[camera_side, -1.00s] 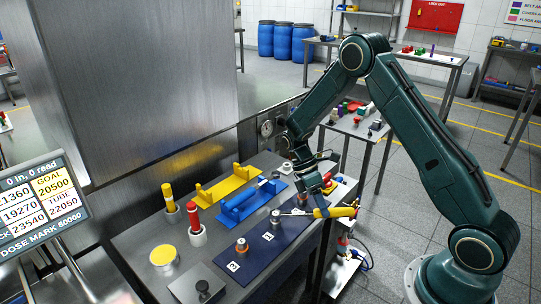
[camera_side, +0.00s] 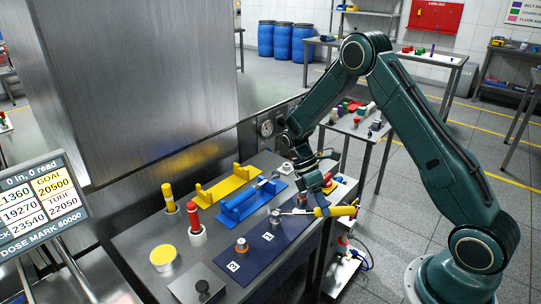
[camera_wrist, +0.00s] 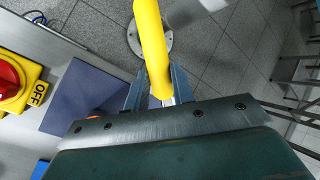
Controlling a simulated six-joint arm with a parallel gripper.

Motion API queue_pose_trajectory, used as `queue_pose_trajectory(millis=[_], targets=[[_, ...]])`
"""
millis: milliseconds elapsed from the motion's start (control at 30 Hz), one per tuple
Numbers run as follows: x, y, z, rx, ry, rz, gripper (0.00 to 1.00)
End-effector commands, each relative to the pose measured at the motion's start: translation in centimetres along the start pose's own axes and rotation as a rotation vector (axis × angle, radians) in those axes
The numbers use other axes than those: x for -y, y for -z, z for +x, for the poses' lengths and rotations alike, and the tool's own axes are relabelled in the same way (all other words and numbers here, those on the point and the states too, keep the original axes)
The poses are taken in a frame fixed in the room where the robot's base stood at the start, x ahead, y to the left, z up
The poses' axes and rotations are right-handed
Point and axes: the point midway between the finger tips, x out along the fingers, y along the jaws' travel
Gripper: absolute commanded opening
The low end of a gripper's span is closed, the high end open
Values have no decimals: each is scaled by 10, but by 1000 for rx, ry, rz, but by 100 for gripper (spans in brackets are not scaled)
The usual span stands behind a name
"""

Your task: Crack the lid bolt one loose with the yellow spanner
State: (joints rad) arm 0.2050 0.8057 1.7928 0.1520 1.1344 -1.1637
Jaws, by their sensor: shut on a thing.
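My gripper (camera_side: 325,202) is shut on the yellow handle of the yellow spanner (camera_side: 338,211) at the right end of the bench. In the wrist view the handle (camera_wrist: 152,48) stands between my two fingers (camera_wrist: 153,92).
A yellow rack (camera_side: 222,188) and a blue rack (camera_side: 240,210) holding a tool stand behind the plate. Red (camera_side: 194,218) and yellow (camera_side: 168,194) handles stand upright in holders at left. A red OFF switch (camera_wrist: 8,78) is beside the plate.

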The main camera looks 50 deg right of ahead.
Motion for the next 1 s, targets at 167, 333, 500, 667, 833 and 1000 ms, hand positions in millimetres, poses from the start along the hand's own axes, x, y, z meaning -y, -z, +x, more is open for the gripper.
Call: queue_pose_trajectory(millis=[167,333,500,667,833,1000], targets=[[1,0,-3,0,-1,0,0],[2,-1,-3,0,0,0,0],[1,-1,-3,0,0,0,0],[2,-1,-4,0,-1,0,0],[2,-2,-6,0,-1,0,0],[3,-2,-6,0,-1,0,0]])
